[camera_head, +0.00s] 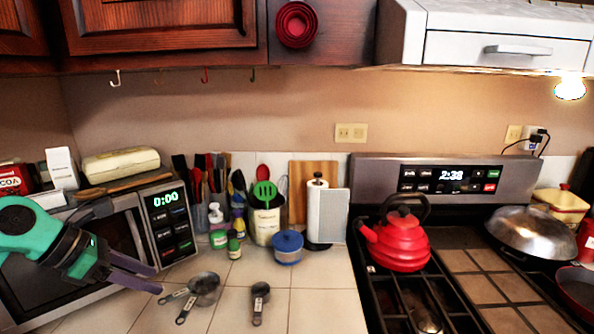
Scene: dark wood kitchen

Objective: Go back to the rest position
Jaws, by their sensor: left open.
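My left gripper (146,276) comes in from the left on a teal and dark arm. It hangs in front of the microwave (176,232), at the left end of the counter. Its two purple-grey fingers are apart, with nothing seen between them. The fingertips point right, just left of the measuring cups on the counter. My right gripper is not in the head view.
Measuring cups (205,284) and a small scoop (260,291) lie on the tiled counter. A blue pot (288,248), utensil holder (264,226) and paper towel roll (327,213) stand behind. A red kettle (402,245) sits on the stove. The counter's front right is clear.

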